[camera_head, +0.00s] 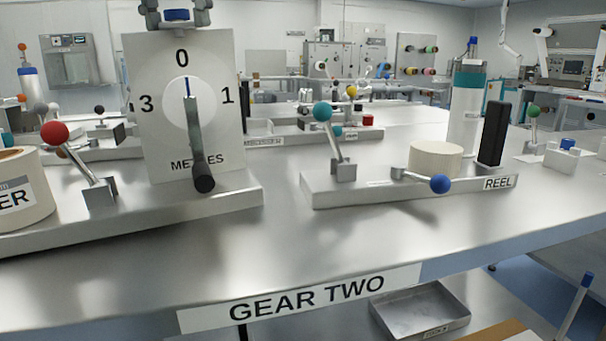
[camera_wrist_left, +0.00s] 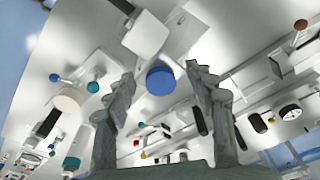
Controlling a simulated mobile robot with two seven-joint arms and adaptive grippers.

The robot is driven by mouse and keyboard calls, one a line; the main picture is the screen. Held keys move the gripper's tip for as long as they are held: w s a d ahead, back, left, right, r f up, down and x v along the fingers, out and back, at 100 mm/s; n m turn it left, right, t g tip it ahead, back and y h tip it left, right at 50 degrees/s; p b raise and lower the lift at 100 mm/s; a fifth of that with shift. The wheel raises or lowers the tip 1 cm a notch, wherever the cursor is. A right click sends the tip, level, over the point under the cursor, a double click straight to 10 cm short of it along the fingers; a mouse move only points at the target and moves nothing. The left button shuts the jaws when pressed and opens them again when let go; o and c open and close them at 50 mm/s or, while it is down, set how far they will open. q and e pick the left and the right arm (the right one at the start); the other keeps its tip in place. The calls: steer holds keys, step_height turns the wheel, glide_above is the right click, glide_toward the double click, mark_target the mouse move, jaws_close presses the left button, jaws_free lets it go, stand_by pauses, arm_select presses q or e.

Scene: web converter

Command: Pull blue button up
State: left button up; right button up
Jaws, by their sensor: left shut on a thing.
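My left gripper (camera_head: 175,12) comes down from the top edge of the head view, with a finger on each side of the button. It is shut on the button. In the left wrist view the round blue button (camera_wrist_left: 160,81) shows between the two grey fingers of my left gripper (camera_wrist_left: 160,88). The exact finger contact is hard to see. My right gripper is in neither view.
A dark-tipped lever (camera_head: 203,180) hangs on the dial plate's front. A red-knobbed lever (camera_head: 55,133) stands to its left. A REEL base (camera_head: 330,190) with teal and blue knobs stands to the right. Bare table (camera_head: 270,240) lies in front.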

arm_select(q)
steer(key=shift+r, duration=0.35)
steer(key=o, duration=1.4)
steer(key=shift+f, duration=0.1)
steer(key=shift+r+p, duration=3.05)
steer(key=shift+p, duration=0.1)
steer(key=shift+s, duration=0.1)
steer(key=shift+f, duration=0.1)
